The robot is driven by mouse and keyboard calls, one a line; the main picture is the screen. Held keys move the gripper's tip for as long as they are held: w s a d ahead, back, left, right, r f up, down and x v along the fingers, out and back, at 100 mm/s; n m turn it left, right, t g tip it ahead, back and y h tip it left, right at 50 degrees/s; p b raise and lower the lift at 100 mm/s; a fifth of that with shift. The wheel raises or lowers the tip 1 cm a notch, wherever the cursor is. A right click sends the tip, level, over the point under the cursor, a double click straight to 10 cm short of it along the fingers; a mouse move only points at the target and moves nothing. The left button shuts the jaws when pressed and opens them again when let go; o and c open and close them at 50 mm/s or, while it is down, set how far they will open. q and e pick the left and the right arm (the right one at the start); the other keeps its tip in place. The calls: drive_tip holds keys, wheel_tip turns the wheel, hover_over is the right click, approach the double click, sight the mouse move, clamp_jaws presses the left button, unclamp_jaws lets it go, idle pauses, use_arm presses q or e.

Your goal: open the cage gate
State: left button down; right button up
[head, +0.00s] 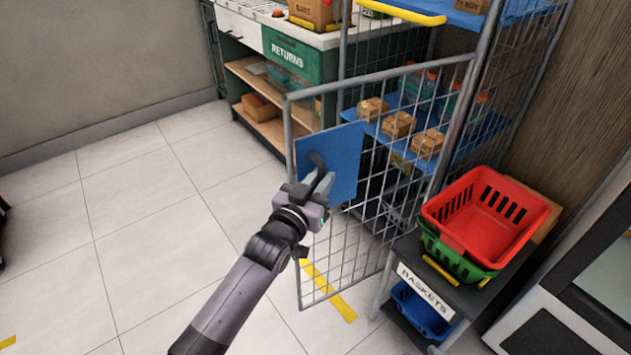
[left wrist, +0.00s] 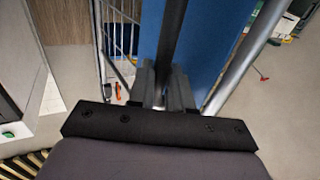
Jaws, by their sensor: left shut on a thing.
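The cage gate (head: 350,262) is a grey wire-mesh panel in a tube frame, hinged on its right side. It stands at an angle, its left edge out from the cage's left post. A blue plate (head: 345,165) with a dark handle (head: 317,159) is on its left part. My left gripper (head: 321,184) is at this plate, shut on the handle. In the left wrist view, the dark handle bar (left wrist: 172,40) runs between the fingers (left wrist: 162,88) in front of the blue plate (left wrist: 205,40). My fingers partly hide the handle. My right gripper is not in view.
The cage shelves (head: 385,125) hold small boxes and bottles. A stand with red (head: 485,220) and blue (head: 420,308) baskets is close by the gate's lower right. A returns counter (head: 285,55) is behind. The tiled floor (head: 150,230) to the left is clear.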

use_arm(q)
drive_tip(key=shift+s+d+r, duration=0.25)
drive_tip(key=shift+d+r, duration=0.1)
drive_tip(key=shift+d, duration=0.25)
drive_tip(key=c, duration=1.2)
unclamp_jaws()
drive_tip(key=shift+d+f, duration=0.1)
drive_tip(key=shift+f, duration=0.2)
drive_tip(key=v, duration=0.7)
drive_tip(key=shift+p, duration=0.35)
